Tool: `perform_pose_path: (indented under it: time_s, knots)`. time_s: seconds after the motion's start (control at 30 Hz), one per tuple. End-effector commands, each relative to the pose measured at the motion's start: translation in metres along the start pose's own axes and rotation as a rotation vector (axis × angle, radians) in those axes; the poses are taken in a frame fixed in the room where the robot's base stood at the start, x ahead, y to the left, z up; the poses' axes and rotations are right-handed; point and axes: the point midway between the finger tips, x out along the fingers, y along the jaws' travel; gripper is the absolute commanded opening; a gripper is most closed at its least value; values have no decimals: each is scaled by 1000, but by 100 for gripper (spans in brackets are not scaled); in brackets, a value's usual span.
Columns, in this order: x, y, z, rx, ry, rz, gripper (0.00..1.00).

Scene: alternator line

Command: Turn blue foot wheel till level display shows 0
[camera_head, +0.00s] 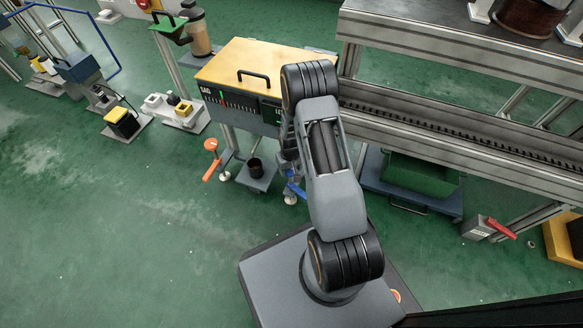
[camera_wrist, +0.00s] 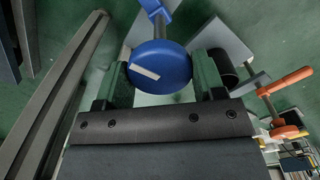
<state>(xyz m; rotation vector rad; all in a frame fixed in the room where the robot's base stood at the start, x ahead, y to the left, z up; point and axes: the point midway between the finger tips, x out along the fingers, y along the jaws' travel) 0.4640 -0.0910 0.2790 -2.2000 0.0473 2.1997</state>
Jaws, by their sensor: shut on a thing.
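The blue foot wheel (camera_wrist: 175,62) is a round blue disc with a white bar mark on its face, in the upper middle of the wrist view. The white bar lies left of centre and slopes a little down to the right. My gripper (camera_wrist: 163,77) has one green finger on each side of the wheel and is shut on it. In the head view, my arm hides the gripper and most of the foot area. The level display (camera_head: 271,112) is on the front of the yellow-topped cabinet (camera_head: 245,62); my arm covers part of it, and no figure is readable.
An orange handle (camera_head: 211,160) stands left of the cabinet's foot; it also shows in the wrist view (camera_wrist: 285,82). A metal frame line (camera_head: 450,125) runs to the right, with a green bin (camera_head: 420,175) under it.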

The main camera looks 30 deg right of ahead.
Motion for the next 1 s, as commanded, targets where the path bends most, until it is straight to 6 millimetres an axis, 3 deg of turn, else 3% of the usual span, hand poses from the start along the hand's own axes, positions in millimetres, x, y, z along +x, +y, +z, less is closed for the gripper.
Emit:
perform_pose_path:
  time_s: [0.17, 0.47, 1.0]
  knots:
    - [0, 0, 0, 0, 0, 0, 40]
    - [-1, 2, 0, 50, 1, 0, 39]
    - [-1, 1, 0, 494, 0, 0, 39]
